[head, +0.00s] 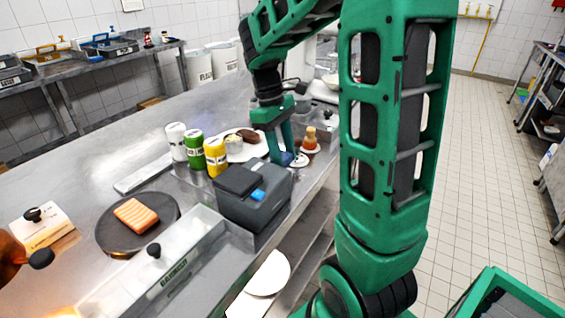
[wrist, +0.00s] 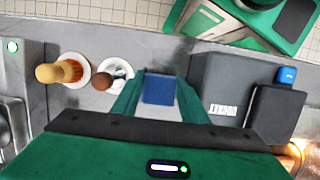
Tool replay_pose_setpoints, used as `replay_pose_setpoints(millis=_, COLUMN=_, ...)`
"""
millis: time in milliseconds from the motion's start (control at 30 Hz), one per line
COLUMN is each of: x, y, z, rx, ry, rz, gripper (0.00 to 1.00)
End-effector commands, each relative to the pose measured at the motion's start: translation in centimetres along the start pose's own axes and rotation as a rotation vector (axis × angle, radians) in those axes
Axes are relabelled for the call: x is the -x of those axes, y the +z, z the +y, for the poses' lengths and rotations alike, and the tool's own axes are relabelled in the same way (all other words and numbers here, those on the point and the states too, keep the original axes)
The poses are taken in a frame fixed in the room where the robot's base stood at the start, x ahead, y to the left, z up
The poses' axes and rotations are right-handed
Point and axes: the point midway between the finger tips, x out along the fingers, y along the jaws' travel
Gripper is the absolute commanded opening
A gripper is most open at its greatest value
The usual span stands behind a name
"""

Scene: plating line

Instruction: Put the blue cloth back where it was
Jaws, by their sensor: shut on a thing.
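In the head view a bit of the blue cloth (head: 301,160) shows beside the fingers, low near the counter's edge. I cannot tell whether it touches the counter.
The docket box (head: 255,193) stands close by, with a small blue piece on it; it also shows in the wrist view (wrist: 225,80).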

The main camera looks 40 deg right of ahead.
Motion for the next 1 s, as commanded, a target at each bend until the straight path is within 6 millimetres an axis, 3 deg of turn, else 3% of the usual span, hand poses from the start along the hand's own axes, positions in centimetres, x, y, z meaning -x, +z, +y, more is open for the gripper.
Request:
replay_pose_setpoints(millis=200, x=-2.5, y=-0.6, z=0.0, rx=0.000, ry=-0.001, rz=-0.001, gripper=0.04)
replay_pose_setpoints(millis=1000, x=-3.7, y=-1.0, z=-0.1, rx=0.002, ry=0.000, rz=-0.001, gripper=0.04)
